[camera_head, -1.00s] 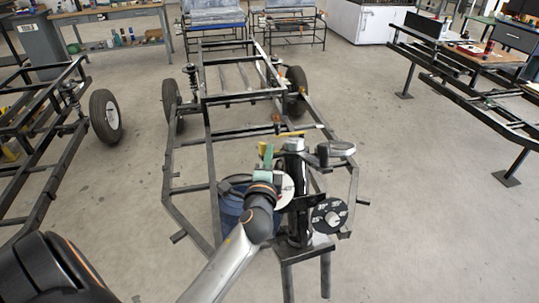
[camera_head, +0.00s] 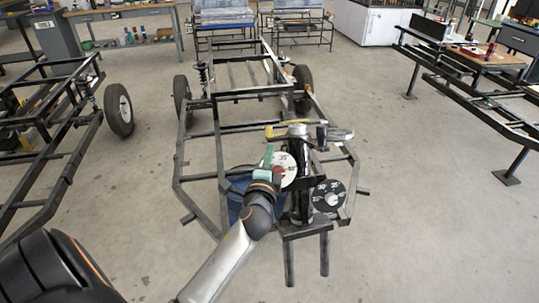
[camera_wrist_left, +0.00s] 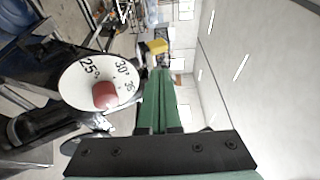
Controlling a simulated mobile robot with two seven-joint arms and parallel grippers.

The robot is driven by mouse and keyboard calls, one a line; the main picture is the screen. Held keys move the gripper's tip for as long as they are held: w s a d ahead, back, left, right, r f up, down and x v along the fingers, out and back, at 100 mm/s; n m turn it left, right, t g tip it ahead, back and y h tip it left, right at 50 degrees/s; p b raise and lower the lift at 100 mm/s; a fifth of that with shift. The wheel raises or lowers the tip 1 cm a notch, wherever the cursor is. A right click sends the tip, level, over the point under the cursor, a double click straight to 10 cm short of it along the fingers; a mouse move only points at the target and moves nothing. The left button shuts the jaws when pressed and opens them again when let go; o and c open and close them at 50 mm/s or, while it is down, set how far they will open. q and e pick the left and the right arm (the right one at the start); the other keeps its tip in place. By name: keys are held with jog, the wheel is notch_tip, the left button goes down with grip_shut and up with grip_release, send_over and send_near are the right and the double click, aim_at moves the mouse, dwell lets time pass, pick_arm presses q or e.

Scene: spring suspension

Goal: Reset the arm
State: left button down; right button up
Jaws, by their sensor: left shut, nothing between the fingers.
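My left gripper (camera_head: 268,156) has green fingers and shows beside the post of a bench fixture in the head view. In the left wrist view its fingers (camera_wrist_left: 160,75) are shut with nothing between them. A white dial (camera_head: 286,168) with angle numbers is just right of the fingers; it also shows in the left wrist view (camera_wrist_left: 84,80), with a red knob (camera_wrist_left: 106,95) at its middle. I cannot tell whether the fingers touch the white dial. My right gripper is out of view.
A black chassis frame (camera_head: 178,160) with wheels stands behind and around the fixture. A blue bin (camera_head: 236,192) is partly hidden by my left arm. Other frames stand at left (camera_head: 70,150) and right (camera_head: 480,100). Open floor lies at the right front.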

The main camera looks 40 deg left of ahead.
pick_arm(q)
jog(key=shift+s, duration=0.1)
dwell(0.3)
jog(key=s+d+f+n+g+h+p, duration=0.3)
jog(key=s+d+f+n+h+p, duration=0.1)
jog(key=s+d+f, duration=0.4)
jog(key=s+d+f+n+g+h+p, duration=0.3)
jog(key=s+d+f, duration=0.6)
jog(key=s, duration=0.7)
jog(key=d+n+h+p, duration=0.2)
jog(key=d+n+h, duration=0.1)
jog(key=h, duration=0.1)
jog(key=shift+f+g, duration=0.3)
